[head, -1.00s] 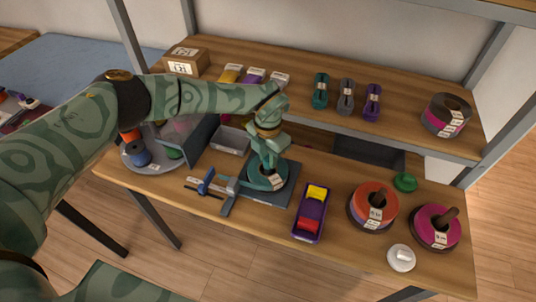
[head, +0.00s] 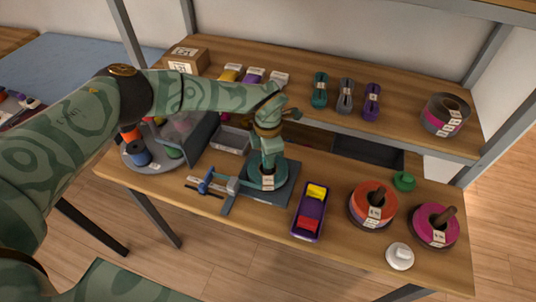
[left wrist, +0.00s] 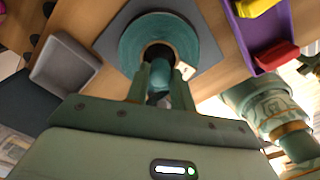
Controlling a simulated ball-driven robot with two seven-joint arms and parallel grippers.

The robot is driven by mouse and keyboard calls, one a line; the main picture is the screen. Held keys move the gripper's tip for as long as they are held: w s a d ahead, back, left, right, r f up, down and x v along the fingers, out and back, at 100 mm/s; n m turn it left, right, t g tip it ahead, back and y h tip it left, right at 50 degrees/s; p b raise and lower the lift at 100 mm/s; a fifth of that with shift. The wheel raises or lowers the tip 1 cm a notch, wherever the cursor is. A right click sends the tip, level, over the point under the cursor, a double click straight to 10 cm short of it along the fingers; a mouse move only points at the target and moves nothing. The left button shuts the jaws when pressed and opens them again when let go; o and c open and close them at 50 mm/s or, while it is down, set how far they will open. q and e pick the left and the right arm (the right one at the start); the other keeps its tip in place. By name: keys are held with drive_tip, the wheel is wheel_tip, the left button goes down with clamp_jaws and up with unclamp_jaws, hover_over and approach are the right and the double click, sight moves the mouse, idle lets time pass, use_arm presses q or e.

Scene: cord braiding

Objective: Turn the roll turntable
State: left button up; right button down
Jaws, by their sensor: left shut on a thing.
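My left gripper (head: 268,158) points down over a teal roll (head: 279,182) on a dark grey square base (head: 283,194), mid-table. In the left wrist view its fingers (left wrist: 161,88) are shut on a teal post (left wrist: 160,72) in the middle of the teal roll (left wrist: 138,42). The roll has a white label facing the table's front. A round grey turntable (head: 128,161) stands at the table's left end, bearing a blue roll (head: 136,156), an orange one and a green one. My arm hides part of it.
A blue-and-grey clamp (head: 215,186) sits left of the base. A purple tray (head: 309,218) stands at right, then an orange roll (head: 371,203), a magenta roll (head: 434,225) and a white knob (head: 400,256). A shelf (head: 300,95) with cord bundles runs behind.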

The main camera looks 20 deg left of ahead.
use_arm(q)
drive_tip(key=shift+m, duration=1.1)
drive_tip(key=shift+m, duration=0.7)
drive_tip(key=o, duration=1)
wheel_tip(320, 180, up, 16)
drive_tip(key=shift+r+p, duration=0.15)
drive_tip(key=shift+p, duration=1.05)
